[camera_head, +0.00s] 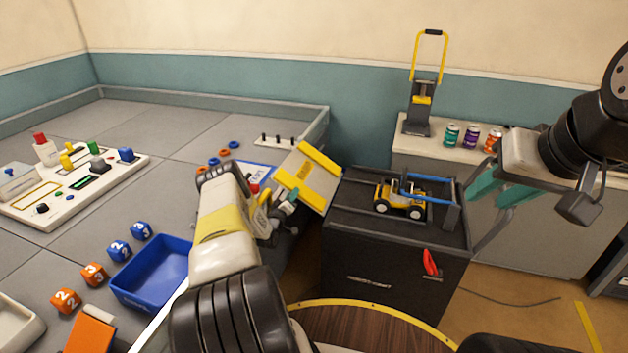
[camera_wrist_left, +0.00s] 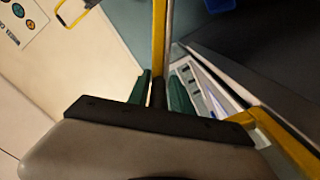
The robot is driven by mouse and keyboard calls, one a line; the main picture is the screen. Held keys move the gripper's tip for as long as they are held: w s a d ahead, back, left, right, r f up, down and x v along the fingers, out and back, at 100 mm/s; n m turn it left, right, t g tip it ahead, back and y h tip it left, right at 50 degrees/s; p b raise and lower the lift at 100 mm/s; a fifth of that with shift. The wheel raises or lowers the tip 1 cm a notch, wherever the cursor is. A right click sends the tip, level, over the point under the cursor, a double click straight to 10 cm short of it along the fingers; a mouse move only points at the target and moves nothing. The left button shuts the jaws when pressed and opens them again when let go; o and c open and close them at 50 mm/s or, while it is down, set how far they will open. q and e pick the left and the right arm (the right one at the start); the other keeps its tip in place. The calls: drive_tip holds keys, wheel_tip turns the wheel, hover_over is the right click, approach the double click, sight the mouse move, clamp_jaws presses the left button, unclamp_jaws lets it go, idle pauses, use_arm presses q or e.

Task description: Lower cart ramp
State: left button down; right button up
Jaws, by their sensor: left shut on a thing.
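The black cart (camera_head: 345,255) stands right of the grey field. Its ramp (camera_head: 312,183), a grey plate with yellow stripes, slopes at the cart's left side, tilted rather than flat. My left gripper (camera_head: 288,207) is at the ramp's lower left edge. In the left wrist view its teal fingers (camera_wrist_left: 160,88) are closed around a thin bar on the ramp, with a yellow strip (camera_wrist_left: 159,40) running away from them. My right gripper (camera_head: 503,190) is empty right of the cart, its teal fingers apart. My left arm hides part of the ramp's near side.
A yellow-and-black toy vehicle (camera_head: 400,197) sits on the cart top near a blue bar (camera_head: 428,201). A red handle (camera_head: 430,263) is on the cart's front. Cans (camera_head: 471,136) and a yellow-handled device (camera_head: 420,110) stand on the back cabinet. A blue bin (camera_head: 150,275) is on the field.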

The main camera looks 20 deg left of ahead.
use_arm(q)
wheel_tip(320, 180, down, 8)
drive_tip(key=a+n, duration=0.2)
drive_tip(key=n, duration=0.2)
drive_tip(key=shift+a+f+n, duration=0.25)
drive_tip(key=shift+a+n, duration=0.15)
drive_tip(key=shift+s+d, duration=0.1)
drive_tip(key=c, duration=1.3)
unclamp_jaws()
drive_tip(key=shift+c, duration=0.2)
drive_tip(key=shift+r, duration=0.1)
drive_tip(key=shift+s+a, duration=0.2)
drive_tip(key=shift+s, duration=3.65)
